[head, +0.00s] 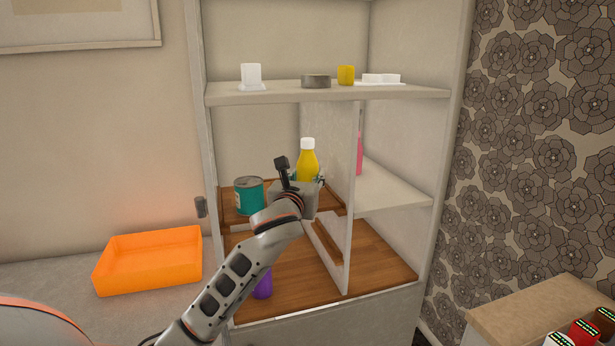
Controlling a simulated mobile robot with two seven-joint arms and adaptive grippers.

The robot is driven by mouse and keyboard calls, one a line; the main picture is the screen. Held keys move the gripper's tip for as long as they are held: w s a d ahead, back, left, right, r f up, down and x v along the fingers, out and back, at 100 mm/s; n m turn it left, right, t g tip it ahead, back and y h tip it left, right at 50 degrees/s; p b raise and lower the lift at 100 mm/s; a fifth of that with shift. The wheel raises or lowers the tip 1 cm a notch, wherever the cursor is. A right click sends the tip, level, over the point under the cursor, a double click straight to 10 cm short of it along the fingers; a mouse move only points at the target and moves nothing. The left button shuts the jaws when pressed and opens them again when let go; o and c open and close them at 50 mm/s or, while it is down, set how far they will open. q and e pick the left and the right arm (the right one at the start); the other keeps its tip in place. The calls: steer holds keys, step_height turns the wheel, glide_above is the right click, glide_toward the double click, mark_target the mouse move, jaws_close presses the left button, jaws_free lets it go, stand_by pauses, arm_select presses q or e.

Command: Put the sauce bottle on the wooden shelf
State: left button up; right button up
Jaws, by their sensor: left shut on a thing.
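The sauce bottle (307,162) is yellow with a white cap and stands upright in the left compartment of the cabinet. My left gripper (306,182) reaches in from the front and is shut on it; the gripper hides the bottle's lower part. The wooden shelf (233,212) lies under and around the gripper, in the middle level of that compartment. I cannot tell whether the bottle's base touches the shelf. My right gripper is not in view.
A teal can (249,196) stands on the wooden shelf, left of the gripper. An upright divider (348,230) is close on the right. A pink bottle (359,153) stands beyond it. A purple item (263,286) is below. An orange tray (150,262) sits on the counter at left.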

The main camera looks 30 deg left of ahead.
arm_select(q)
steer(key=shift+f, duration=0.1)
steer(key=o, duration=1.3)
steer(key=shift+f, duration=0.1)
steer(key=shift+o, duration=0.2)
steer(key=shift+s, duration=0.1)
steer(key=v, duration=1.1)
steer(key=shift+s+b, duration=0.3)
steer(key=shift+s, duration=0.1)
steer(key=shift+d, duration=0.1)
